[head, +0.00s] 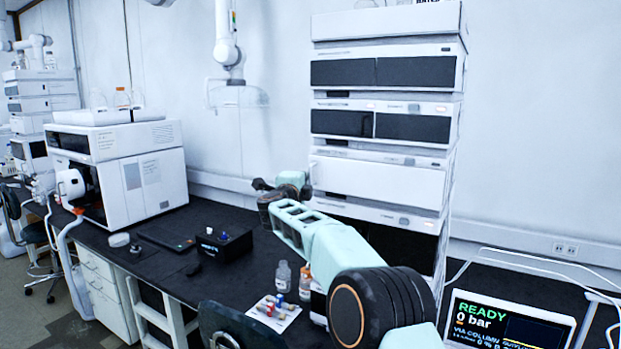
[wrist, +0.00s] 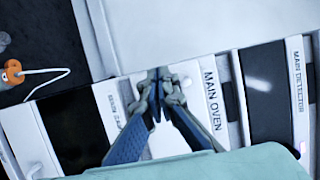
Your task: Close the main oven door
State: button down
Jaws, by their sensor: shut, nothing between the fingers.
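The main oven is the plain white-fronted module of the tall stack, and its white door (head: 378,180) shows in the head view below the dark-fronted modules. In the wrist view, which is turned on its side, its front bears the MAIN OVEN label (wrist: 213,98). The door looks close to flush with the stack; I cannot tell whether a small gap remains. My gripper (head: 268,190) is left of the stack in the head view. In the wrist view my gripper (wrist: 157,78) is shut and empty, its tips overlapping the oven's edge; contact is unclear.
The main detector (wrist: 280,95) adjoins the oven in the wrist view. An orange-capped bottle (wrist: 12,72) with a white tube is beside the stack. Bottles (head: 283,276) and a vial tray (head: 272,312) stand on the dark bench (head: 205,290). A screen (head: 510,322) is at right.

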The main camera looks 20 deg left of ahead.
jog(key=shift+w+a, duration=0.1)
jog(key=shift+w, duration=0.1)
dwell(0.3)
dwell(0.4)
